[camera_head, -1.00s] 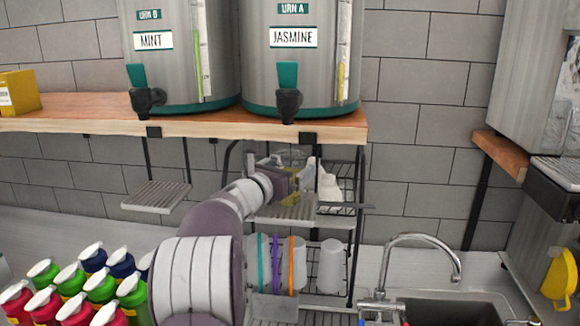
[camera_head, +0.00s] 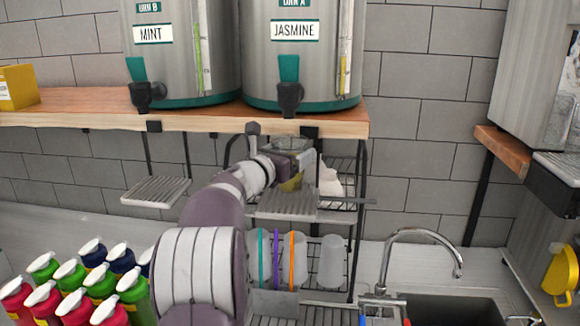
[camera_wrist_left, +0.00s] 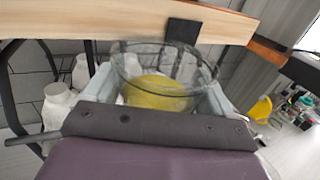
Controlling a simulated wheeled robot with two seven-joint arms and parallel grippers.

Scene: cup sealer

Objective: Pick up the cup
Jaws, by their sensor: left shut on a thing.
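A clear cup (camera_wrist_left: 168,66) with yellow content (camera_wrist_left: 157,92) at its bottom stands between the fingers of my left gripper (camera_wrist_left: 165,98) in the left wrist view. The gripper is shut on it. In the head view my left gripper (camera_head: 291,160) is below the front edge of the wooden shelf, above a grey slatted drip tray (camera_head: 287,204). The cup is mostly hidden there by the gripper; a bit of yellow shows. My right gripper is in neither view.
The wooden shelf (camera_head: 60,110) carries two urns, MINT (camera_head: 180,70) and JASMINE (camera_head: 325,75), with taps. A wire rack with cups (camera_head: 331,262) stands below. Several capped bottles (camera_head: 95,285) are lower left; a sink (camera_head: 455,310) is lower right.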

